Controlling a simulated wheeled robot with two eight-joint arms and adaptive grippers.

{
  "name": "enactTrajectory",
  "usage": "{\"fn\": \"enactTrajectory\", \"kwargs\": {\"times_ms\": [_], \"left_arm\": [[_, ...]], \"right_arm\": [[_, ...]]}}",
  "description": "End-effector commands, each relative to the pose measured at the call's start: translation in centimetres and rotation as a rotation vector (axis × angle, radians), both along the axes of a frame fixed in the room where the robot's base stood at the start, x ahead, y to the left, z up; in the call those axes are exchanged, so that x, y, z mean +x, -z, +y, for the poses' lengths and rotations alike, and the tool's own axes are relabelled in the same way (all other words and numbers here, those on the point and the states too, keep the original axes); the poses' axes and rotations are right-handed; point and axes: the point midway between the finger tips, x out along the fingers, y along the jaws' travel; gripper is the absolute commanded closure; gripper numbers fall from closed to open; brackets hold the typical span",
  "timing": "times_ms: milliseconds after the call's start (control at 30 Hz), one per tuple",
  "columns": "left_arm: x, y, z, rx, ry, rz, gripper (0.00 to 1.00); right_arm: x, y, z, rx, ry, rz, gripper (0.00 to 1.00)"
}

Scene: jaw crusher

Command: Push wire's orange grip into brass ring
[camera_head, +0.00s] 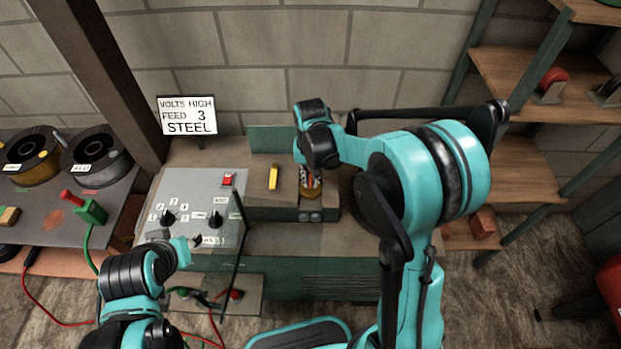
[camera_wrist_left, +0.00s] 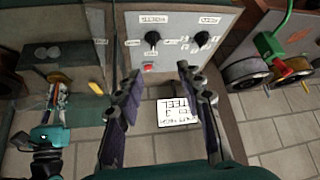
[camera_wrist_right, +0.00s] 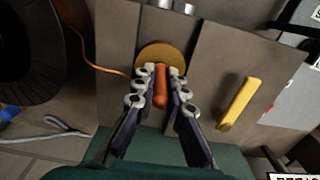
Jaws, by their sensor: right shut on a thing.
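The orange grip (camera_wrist_right: 161,84) is between the fingers of my right gripper (camera_wrist_right: 160,74), which is shut on it. The brass ring (camera_wrist_right: 153,52) is a round golden disc just beyond the fingertips; the grip's far end overlaps its near edge in the right wrist view. I cannot tell whether the grip has entered it. In the head view, my right gripper (camera_head: 310,180) is over the brass ring (camera_head: 312,191) on the machine's top. My left gripper (camera_wrist_left: 158,72) is open and empty, with the control panel (camera_wrist_left: 180,38) beyond its fingers.
A yellow bar (camera_wrist_right: 240,103) lies right of the ring in the right wrist view. An orange wire (camera_wrist_right: 88,52) curves in from the left. A sign (camera_head: 187,115) reading "VOLTS HIGH FEED 3 STEEL" stands behind the control panel. Spools (camera_head: 95,155) and a green clamp (camera_head: 91,211) are on the left bench.

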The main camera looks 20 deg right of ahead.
Motion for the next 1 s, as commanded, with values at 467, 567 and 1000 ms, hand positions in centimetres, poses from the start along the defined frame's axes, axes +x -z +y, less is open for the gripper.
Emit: {"fn": "enactTrajectory", "kwargs": {"times_ms": [467,567,1000], "left_arm": [[0.0,0.5,0.0,0.0,0.0,0.0,0.62],[0.0,0.5,0.0,0.0,0.0,0.0,0.62],[0.0,0.5,0.0,0.0,0.0,0.0,0.62]], "right_arm": [[0.0,0.7,0.0,0.0,0.0,0.0,0.64],[0.0,0.6,0.0,0.0,0.0,0.0,0.64],[0.0,-2.1,0.0,0.0,0.0,0.0,0.64]]}}
